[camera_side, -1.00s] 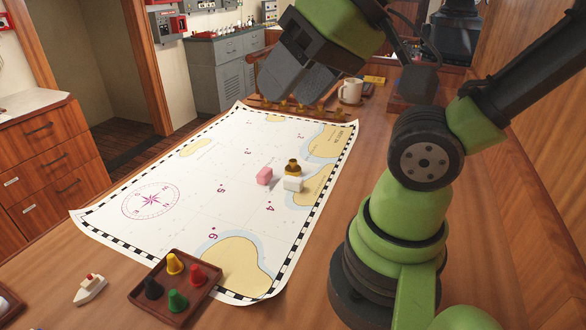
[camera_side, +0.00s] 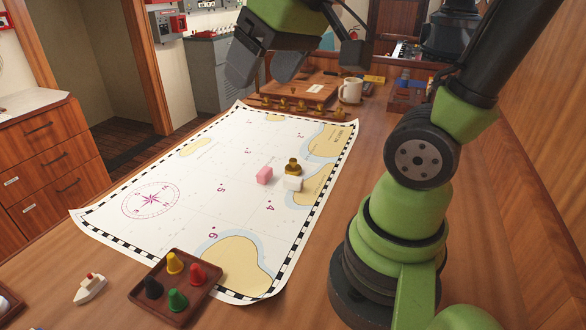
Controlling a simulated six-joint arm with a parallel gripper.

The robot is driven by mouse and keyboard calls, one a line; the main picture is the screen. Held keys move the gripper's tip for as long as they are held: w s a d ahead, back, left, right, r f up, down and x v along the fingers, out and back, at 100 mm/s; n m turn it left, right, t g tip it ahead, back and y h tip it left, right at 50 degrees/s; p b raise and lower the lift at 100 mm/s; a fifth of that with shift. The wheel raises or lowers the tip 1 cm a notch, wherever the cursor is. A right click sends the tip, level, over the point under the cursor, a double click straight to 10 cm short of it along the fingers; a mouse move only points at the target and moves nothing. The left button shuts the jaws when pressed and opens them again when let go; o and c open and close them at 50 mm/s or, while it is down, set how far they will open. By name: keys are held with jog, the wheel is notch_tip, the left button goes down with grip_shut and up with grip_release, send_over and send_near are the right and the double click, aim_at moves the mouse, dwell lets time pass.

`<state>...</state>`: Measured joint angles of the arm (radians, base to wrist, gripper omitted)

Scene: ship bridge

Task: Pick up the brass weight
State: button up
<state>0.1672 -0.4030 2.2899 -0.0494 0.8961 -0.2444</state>
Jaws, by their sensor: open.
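The brass weight (camera_side: 293,166) stands upright on the chart (camera_side: 190,205), right of its middle. A white block (camera_side: 292,184) sits just in front of it and hides its lower part. A pink block (camera_side: 264,176) lies to its left on the chart. My gripper (camera_side: 262,72) is open and empty, high above the far end of the chart, up and to the left of the weight in the picture and well apart from it.
A tray (camera_side: 143,309) with several coloured pieces sits at the near edge of the chart, with a toy boat (camera_side: 90,288) to its left. A white mug (camera_side: 350,90) and a wooden board (camera_side: 297,92) stand at the back. The chart's left half is clear.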

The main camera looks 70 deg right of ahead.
jog(key=w+d+f+n+g+h, duration=0.1)
jog(key=w+d+f+n+g, duration=0.1)
jog(key=w+d+f, duration=0.45)
jog(key=d+f+g, duration=0.1)
jog(key=d+f, duration=0.3)
jog(key=d, duration=0.1)
jog(key=d+f+n+g, duration=0.1)
jog(key=d+f, duration=0.4)
jog(key=d, duration=0.1)
jog(key=d+f+n+g, duration=0.1)
jog(key=d+f, duration=0.3)
jog(key=d, duration=0.2)
jog(key=shift+d+f+g, duration=0.15)
jog(key=shift+g, duration=0.15)
send_over(293, 159)
jog(key=f, duration=0.4)
jog(key=shift+s+a+f, duration=0.2)
jog(key=shift+f, duration=0.1)
jog(key=shift+w+d+f, duration=0.1)
jog(key=shift+f, duration=1.5)
jog(key=shift+w+d+f, duration=0.1)
jog(key=shift+f, duration=1.45)
jog(key=c, duration=1.1)
